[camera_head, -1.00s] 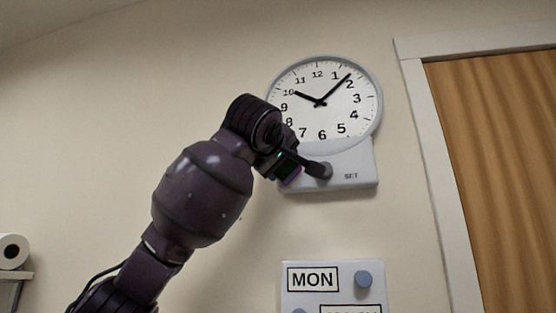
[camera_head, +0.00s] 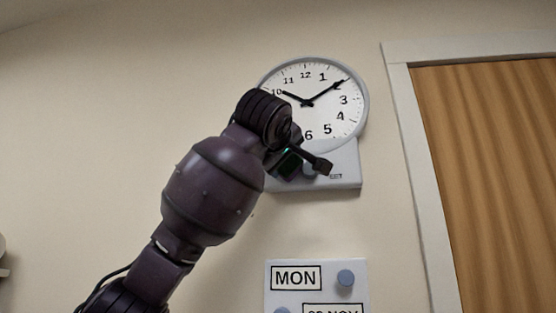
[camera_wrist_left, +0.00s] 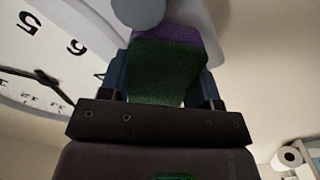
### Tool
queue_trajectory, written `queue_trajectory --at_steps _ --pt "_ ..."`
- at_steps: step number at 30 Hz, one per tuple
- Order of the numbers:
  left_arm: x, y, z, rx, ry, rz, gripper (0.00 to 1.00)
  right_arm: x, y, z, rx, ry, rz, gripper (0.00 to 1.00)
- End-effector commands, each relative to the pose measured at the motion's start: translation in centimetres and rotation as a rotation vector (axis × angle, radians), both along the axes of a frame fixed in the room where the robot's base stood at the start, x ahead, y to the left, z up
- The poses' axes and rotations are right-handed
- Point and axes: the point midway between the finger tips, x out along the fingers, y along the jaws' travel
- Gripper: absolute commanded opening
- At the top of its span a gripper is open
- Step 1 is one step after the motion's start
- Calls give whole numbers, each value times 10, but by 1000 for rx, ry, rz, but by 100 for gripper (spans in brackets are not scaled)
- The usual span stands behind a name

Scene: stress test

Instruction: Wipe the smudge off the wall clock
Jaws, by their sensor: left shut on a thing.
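The round white wall clock (camera_head: 335,112) with a grey rim hangs above a pale grey base marked SET. The clock face also fills the left of the left wrist view (camera_wrist_left: 42,68), upside down. My left gripper (camera_head: 304,164) is in front of the base, just below the clock face, and is shut on a sponge (camera_wrist_left: 165,72) with a green face and a purple layer. A grey knob (camera_wrist_left: 138,12) on the base lies just beyond the sponge; I cannot tell if they touch. My arm hides the lower left of the clock. I see no clear smudge. My right gripper is not in view.
Below the clock is a white panel with a MON card (camera_head: 296,278) and grey knobs. A wooden door (camera_head: 490,180) in a pale frame stands at the right. A paper roll (camera_wrist_left: 287,158) shows in the left wrist view.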

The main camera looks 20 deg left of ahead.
Motion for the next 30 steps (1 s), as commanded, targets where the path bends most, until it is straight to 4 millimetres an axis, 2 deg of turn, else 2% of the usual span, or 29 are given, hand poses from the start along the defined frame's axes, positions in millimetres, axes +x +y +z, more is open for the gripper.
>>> queue_trajectory --at_steps 5,18,30 --pt "1 3 -4 4 8 -5 38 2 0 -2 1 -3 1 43" --pt "-5 37 -3 0 7 1 38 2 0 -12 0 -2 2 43" --pt "-7 40 -2 1 5 2 38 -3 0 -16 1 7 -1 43"
